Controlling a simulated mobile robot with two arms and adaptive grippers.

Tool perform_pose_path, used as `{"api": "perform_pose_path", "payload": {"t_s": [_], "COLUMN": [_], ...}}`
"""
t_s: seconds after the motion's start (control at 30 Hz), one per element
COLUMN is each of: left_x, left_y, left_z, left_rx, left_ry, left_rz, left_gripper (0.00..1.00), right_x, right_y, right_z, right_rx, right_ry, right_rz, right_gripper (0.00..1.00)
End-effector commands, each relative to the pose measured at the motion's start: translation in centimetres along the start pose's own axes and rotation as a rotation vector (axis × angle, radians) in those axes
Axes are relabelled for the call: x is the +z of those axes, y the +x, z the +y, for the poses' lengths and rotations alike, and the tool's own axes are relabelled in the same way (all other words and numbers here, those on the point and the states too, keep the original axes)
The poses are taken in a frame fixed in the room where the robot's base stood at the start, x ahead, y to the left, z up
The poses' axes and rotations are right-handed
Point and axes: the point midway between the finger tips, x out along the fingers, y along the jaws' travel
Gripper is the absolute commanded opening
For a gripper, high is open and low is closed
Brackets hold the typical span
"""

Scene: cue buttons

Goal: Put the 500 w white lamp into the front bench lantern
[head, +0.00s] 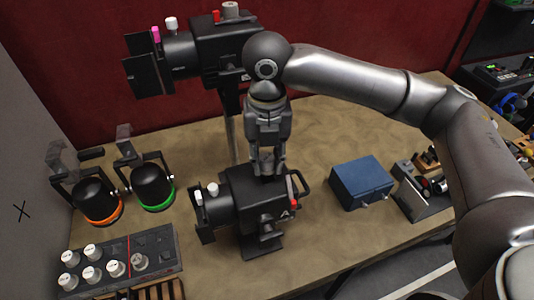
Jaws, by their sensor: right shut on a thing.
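The front bench lantern (240,200) is a black box lamp housing marked with an "A", standing on the bench, with a white knob at its left and a red knob at its right. My right gripper (267,170) points straight down over the top of this lantern, its fingertips at the lantern's upper face. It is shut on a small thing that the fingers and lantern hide. I cannot make out the 500 w white lamp as a separate thing. My left gripper is not in view.
A second black lantern (207,45) stands on a pole behind. Two black spotlights with orange (96,200) and green (152,187) rings and a knob panel (120,263) are at left. A blue box (361,182) stands right of the front lantern. Bench between them is clear.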

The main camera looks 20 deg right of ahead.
Motion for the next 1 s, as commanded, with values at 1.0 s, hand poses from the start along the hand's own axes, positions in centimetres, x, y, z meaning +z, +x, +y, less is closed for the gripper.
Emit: {"api": "perform_pose_path", "payload": {"t_s": [1.0], "left_x": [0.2], "left_y": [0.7], "left_z": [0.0], "left_rx": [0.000], "left_ry": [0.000], "left_rz": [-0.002], "left_gripper": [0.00], "right_x": [0.0], "right_y": [3.1], "right_z": [0.0], "right_rx": [0.000], "right_ry": [-0.001], "right_rz": [0.001], "right_gripper": [0.02]}}
